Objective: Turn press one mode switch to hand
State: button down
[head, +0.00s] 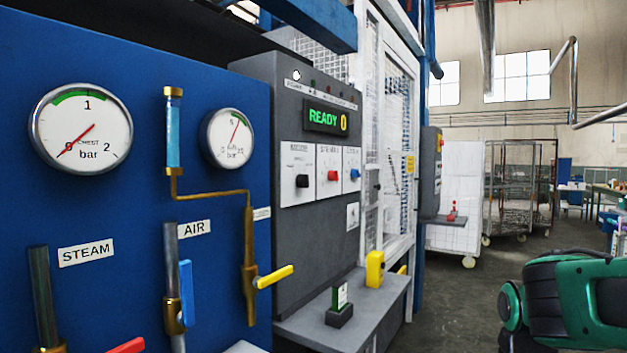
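A grey control box (300,245) stands just right of the blue panel. Its display (327,119) reads READY in green, with a yellow figure beside it. Below the display are three white plates with a black switch (302,181), a red switch (333,176) and a blue switch (354,174). The black one sits on the left plate; its label is too small to read surely, and I cannot tell which way it is turned. A green and black part of my arm shows at the lower right, well away from the box. My gripper is out of view.
The blue panel (220,80) carries two gauges and pipes with a yellow lever (274,277), a blue lever (186,294) and a red lever (127,346) sticking out. A grey shelf (300,330) juts out below the box. Open floor (450,300) lies to the right.

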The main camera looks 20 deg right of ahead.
aim_at(303, 180)
jog(key=u, duration=1.05)
jog(key=k, duration=0.75)
jog(key=z, duration=0.95)
jog(key=i, duration=1)
jog(key=u, duration=0.05)
